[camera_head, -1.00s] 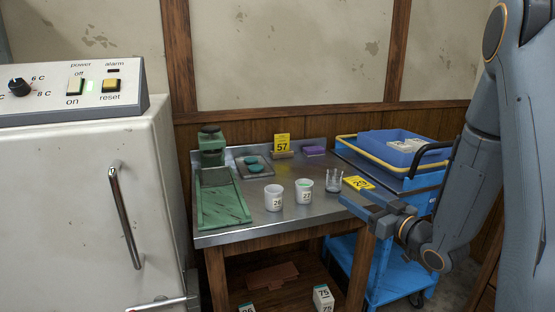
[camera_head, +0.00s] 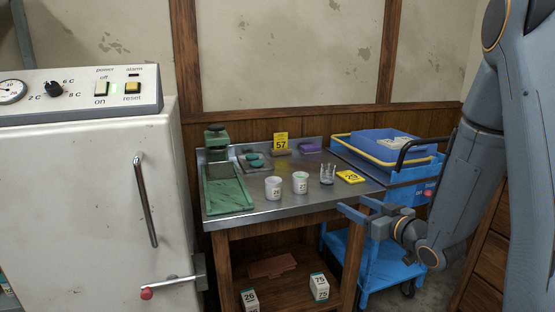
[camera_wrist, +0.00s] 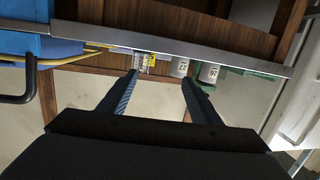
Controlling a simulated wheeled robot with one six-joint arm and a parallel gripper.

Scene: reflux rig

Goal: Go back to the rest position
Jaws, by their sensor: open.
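My gripper (camera_head: 352,212) is open and empty, in front of the steel-topped table's (camera_head: 262,216) right front edge. In the wrist view the two fingers of my gripper (camera_wrist: 158,85) stand apart with nothing between them. The table's metal edge (camera_wrist: 190,55) crosses that view beyond the fingertips. On the table stand a white cup marked 26 (camera_head: 273,188), a white cup marked 27 (camera_head: 300,183) and a clear glass vessel (camera_head: 327,174), all upright.
A white cabinet (camera_head: 90,220) with a handle stands at left. A green tool (camera_head: 226,192) and yellow tags 57 (camera_head: 281,142) and 29 (camera_head: 351,177) are on the table. A blue cart (camera_head: 350,262) carrying a blue bin (camera_head: 388,146) stands at right. Boxes 26 (camera_head: 250,300) and 75 (camera_head: 319,287) are below.

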